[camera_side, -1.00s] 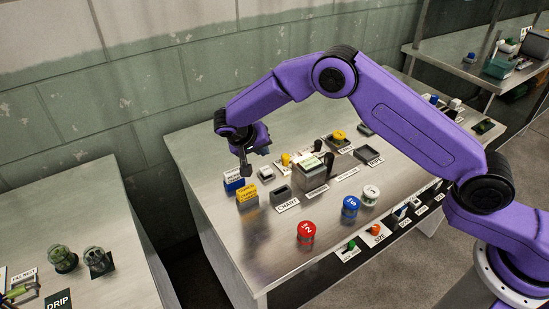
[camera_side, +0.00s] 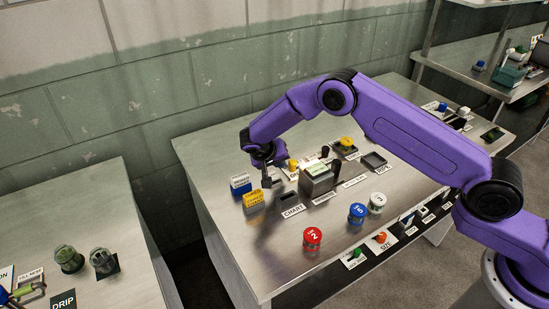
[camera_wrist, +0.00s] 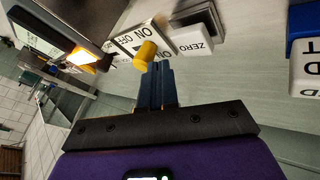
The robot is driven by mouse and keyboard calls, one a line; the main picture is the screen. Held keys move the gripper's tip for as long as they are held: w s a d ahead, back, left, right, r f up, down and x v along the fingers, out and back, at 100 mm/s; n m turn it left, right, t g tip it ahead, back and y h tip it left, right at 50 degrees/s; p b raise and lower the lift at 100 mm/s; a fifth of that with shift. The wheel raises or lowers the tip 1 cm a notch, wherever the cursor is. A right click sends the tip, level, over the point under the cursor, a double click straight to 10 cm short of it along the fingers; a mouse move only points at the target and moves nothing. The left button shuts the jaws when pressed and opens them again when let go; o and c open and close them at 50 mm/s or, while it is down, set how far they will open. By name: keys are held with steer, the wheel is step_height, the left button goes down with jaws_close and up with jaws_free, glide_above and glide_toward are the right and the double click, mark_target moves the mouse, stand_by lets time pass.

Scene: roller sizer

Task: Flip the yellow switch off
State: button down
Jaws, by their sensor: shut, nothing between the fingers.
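The yellow switch (camera_wrist: 147,52) is a short yellow lever on a white plate marked ON and OFF (camera_wrist: 128,38) in the wrist view. My gripper (camera_wrist: 157,72) is shut and empty, its fingertips just below the lever in that picture. I cannot tell whether they touch it, or which side the lever is set to. In the side view my gripper (camera_side: 266,184) points down near the tabletop, left of a small yellow part (camera_side: 292,165) that looks like the switch.
A white ZERO block (camera_wrist: 194,40) sits right beside the switch plate. A grey machine with a lit screen (camera_wrist: 38,38) stands left of it. Red (camera_side: 312,237) and blue (camera_side: 357,212) cans stand nearer the front.

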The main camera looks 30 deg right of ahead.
mark_target(294, 160)
steer(key=shift+x, duration=1)
steer(key=shift+d, duration=1.85)
steer(key=v, duration=1)
steer(key=shift+a, duration=0.2)
